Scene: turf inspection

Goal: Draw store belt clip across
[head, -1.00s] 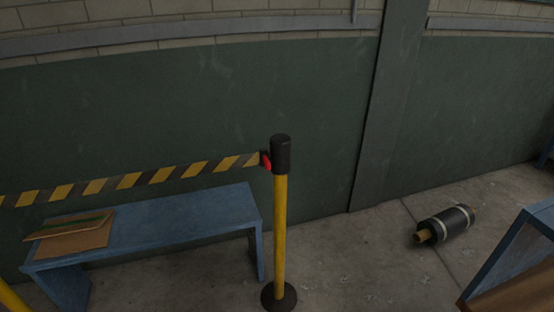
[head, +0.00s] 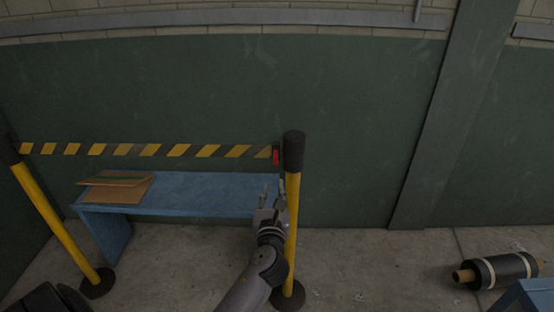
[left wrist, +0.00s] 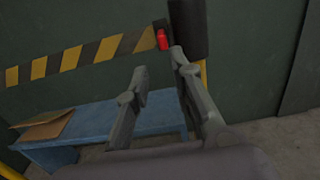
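A black and yellow striped belt (head: 150,150) runs level between two yellow posts with black heads. Its red clip (head: 276,156) sits against the head of the right post (head: 293,150); the clip also shows in the left wrist view (left wrist: 162,39). The left post (head: 50,215) stands at the picture's left side. My left gripper (head: 273,190) is open and empty, just below the clip and beside the right post. In the left wrist view its two fingers (left wrist: 157,62) are apart, with the clip beyond their tips. My right gripper is not in view.
A blue bench (head: 210,190) stands behind the belt against the green wall, with cardboard pieces (head: 120,185) on it. A dark roll (head: 500,270) lies on the floor at the right.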

